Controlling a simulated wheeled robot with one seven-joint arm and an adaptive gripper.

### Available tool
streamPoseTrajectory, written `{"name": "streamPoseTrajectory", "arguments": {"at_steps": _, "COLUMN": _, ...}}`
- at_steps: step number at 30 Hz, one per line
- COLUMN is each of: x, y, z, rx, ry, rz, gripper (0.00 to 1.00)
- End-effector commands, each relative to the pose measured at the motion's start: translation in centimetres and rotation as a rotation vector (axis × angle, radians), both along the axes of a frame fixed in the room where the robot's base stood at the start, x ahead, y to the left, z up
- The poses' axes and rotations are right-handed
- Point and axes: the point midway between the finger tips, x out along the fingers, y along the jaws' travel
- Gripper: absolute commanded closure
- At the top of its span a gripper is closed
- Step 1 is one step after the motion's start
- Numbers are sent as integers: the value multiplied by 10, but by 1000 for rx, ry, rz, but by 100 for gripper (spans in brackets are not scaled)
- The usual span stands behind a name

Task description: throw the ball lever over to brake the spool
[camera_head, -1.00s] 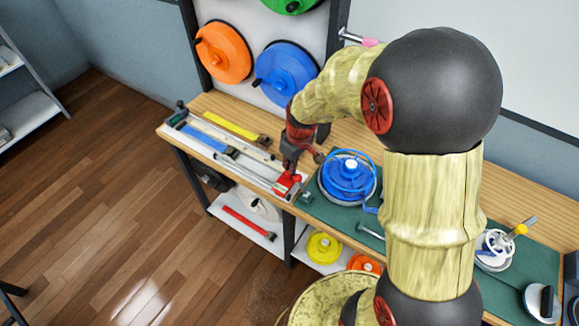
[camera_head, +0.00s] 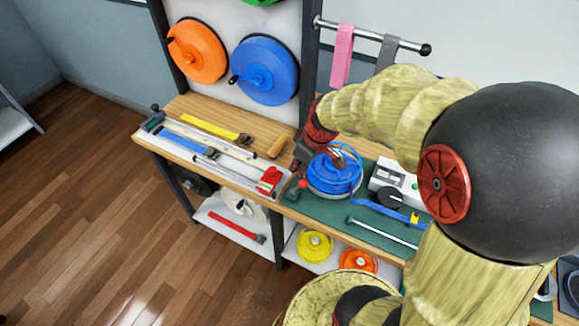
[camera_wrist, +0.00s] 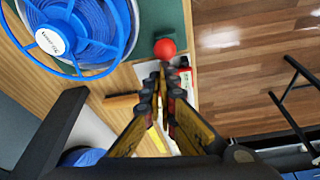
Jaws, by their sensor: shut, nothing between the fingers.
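The blue spool (camera_head: 333,172) lies on the green mat, with blue strap wound on it and a spoked blue rim. It also shows at the upper left of the wrist view (camera_wrist: 85,35). The red ball (camera_wrist: 165,48) of the lever sits beside the spool, just beyond my fingertips in the wrist view. In the head view the ball (camera_head: 303,183) is small, at the spool's left, by a dark green block (camera_head: 292,193). My gripper (camera_wrist: 161,75) is shut and empty, pointing down close to the ball. I cannot tell whether it touches the ball.
A white device (camera_head: 393,180) stands right of the spool. Large orange (camera_head: 196,51) and blue (camera_head: 265,70) reels hang behind.

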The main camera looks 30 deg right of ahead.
Motion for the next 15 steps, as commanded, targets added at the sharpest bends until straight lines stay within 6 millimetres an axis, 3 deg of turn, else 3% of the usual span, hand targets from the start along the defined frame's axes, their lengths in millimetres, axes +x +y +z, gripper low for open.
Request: {"name": "streamPoseTrajectory", "arguments": {"at_steps": 15, "x": -23, "y": -16, "z": -8, "rx": 0, "ry": 1, "rz": 0, "gripper": 100}}
